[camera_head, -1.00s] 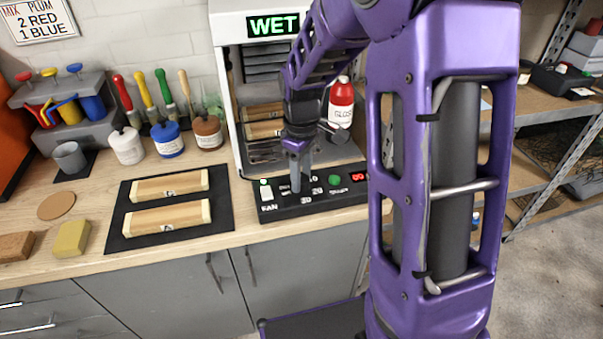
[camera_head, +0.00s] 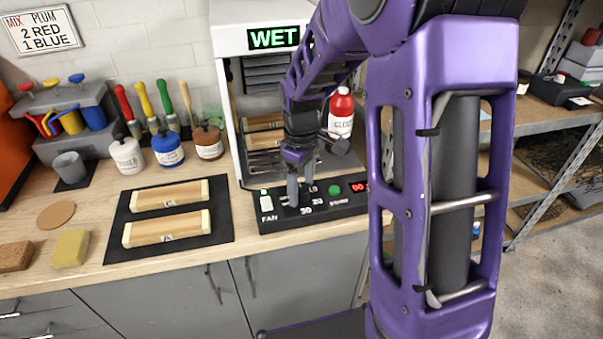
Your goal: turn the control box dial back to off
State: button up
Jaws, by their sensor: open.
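The black control box (camera_head: 268,224) sits at the front of the white drying cabinet. It has a lit switch marked FAN, printed numbers with 30 and 20 readable, a green start button (camera_head: 335,190) and a red display (camera_head: 358,187). My gripper (camera_head: 300,200) points down over the left-middle of the box, among the printed numbers. Its two grey fingers show a small gap and are open. The dial is hidden behind or between the fingers, so I cannot see its pointer or whether the fingers touch it.
The cabinet's sign (camera_head: 273,38) reads WET in green. Left of the box, a black mat (camera_head: 170,243) holds two wooden blocks. Paint jars (camera_head: 168,150) and tools stand behind. My purple arm covers the right of the cabinet.

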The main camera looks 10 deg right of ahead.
aim_at(302, 188)
notch_tip(302, 188, up, 17)
jog(key=p, duration=0.2)
jog(key=shift+r, duration=0.2)
jog(key=shift+f, duration=0.1)
